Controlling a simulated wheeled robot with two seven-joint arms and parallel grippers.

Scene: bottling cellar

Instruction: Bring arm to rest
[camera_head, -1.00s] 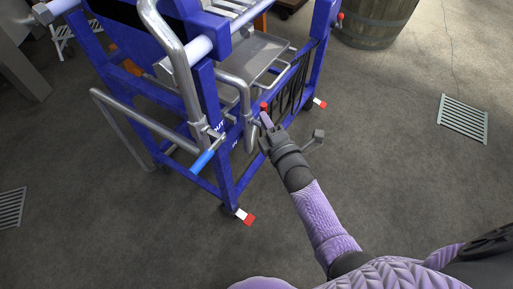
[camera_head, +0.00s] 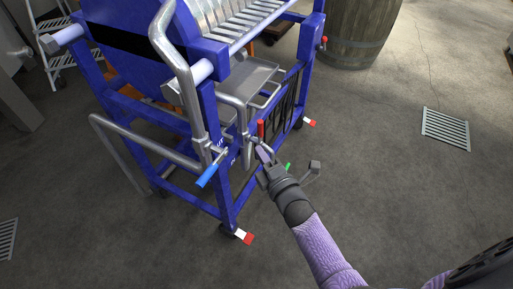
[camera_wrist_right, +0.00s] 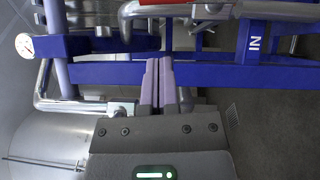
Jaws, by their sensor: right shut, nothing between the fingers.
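My right gripper (camera_head: 262,153) reaches in from the lower right on a lavender and dark grey arm. Its fingers are shut with nothing between them. In the right wrist view the lavender fingers (camera_wrist_right: 159,82) lie side by side in front of a blue frame bar. A red handle (camera_head: 261,129) stands upright just beyond the fingertips; I cannot tell whether they touch. The machine's blue frame (camera_head: 224,150) stands just left of the gripper. My left gripper is not in view.
A blue-gripped lever (camera_head: 207,175) sits on the machine's near side. A steel tray (camera_head: 246,80) is behind the pipes. A barrel (camera_head: 362,35) stands at the back. A floor grate (camera_head: 446,129) lies to the right, with bare floor around it.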

